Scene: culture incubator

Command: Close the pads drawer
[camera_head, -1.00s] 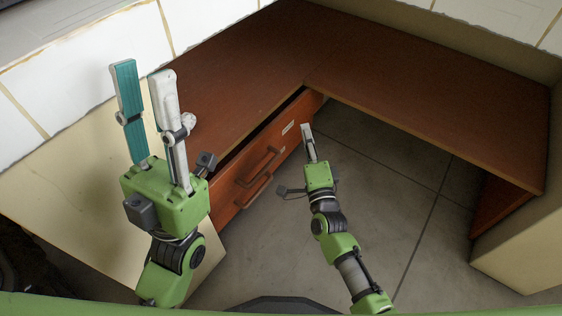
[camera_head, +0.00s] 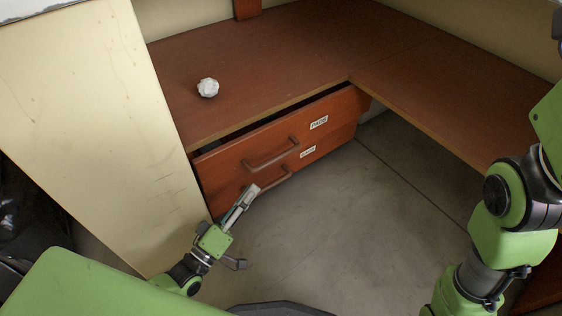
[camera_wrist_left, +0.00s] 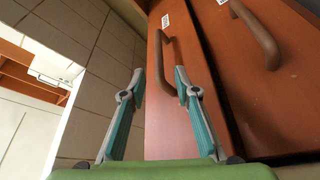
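The pads drawer (camera_head: 235,159) is the upper of two reddish-brown drawers under the desk. Its label reads PADS and it has a bar handle (camera_head: 270,156). Its front stands out from the desk, with a dark gap above it. The lower drawer (camera_head: 307,160) has its own label and handle. My left gripper (camera_head: 252,192) is low in front of the drawer fronts, near the lower handle. In the left wrist view its two fingers (camera_wrist_left: 158,82) are apart, with one drawer handle (camera_wrist_left: 166,62) showing between them. Whether they touch it is unclear. My right gripper is out of view.
The L-shaped desk top (camera_head: 280,70) has a crumpled white object (camera_head: 208,88) on it. A cream panel (camera_head: 95,130) stands left of the drawers. Grey floor (camera_head: 350,230) is free in front of them. My right arm crosses the right side.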

